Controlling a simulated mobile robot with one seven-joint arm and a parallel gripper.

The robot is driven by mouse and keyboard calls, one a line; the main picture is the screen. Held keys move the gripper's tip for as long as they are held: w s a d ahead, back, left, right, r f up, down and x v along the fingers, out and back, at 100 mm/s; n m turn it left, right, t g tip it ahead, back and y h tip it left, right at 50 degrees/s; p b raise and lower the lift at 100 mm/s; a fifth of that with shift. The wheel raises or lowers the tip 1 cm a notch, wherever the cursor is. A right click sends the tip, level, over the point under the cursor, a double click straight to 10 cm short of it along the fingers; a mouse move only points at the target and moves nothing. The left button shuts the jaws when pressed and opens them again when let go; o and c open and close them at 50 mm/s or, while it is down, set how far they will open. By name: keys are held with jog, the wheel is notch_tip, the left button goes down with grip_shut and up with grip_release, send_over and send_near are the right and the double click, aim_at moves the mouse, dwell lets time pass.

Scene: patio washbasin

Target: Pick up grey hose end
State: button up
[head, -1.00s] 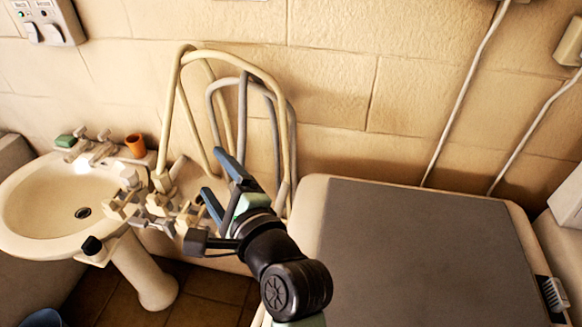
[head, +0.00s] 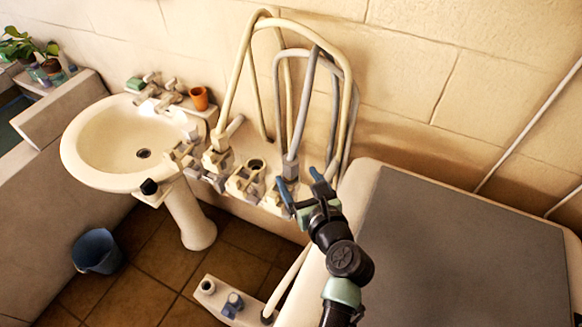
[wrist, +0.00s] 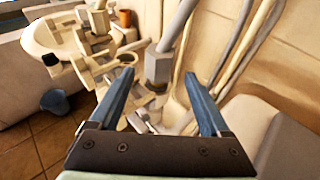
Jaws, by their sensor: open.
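The grey hose end (head: 290,168) is a blocky grey connector at the foot of a grey hose, standing about upright by the wall behind the washbasin's right side. It also shows in the wrist view (wrist: 158,66), framed between the blue fingertips and just beyond them. My gripper (head: 299,181) is open and empty, its fingers pointing toward the connector. In the wrist view my gripper (wrist: 158,78) has clear space between its fingers. I cannot tell whether the connector is within their reach. A cream hose (head: 238,80) with a pale end (head: 216,160) stands to the left.
A white washbasin (head: 85,160) with an orange cup (head: 199,98) and taps is at left. Pale fittings (head: 246,184) crowd beside the hose end. A dark-topped cabinet (head: 440,250) is at right. A blue bucket (head: 97,251) stands on the tiled floor.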

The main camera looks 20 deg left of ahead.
aim_at(293, 170)
jog(key=shift+w+a, duration=0.35)
jog(key=shift+w, duration=0.05)
jog(key=shift+p+x, duration=0.3)
jog(key=shift+x, duration=2)
jog(key=shift+r, duration=0.15)
grip_shut()
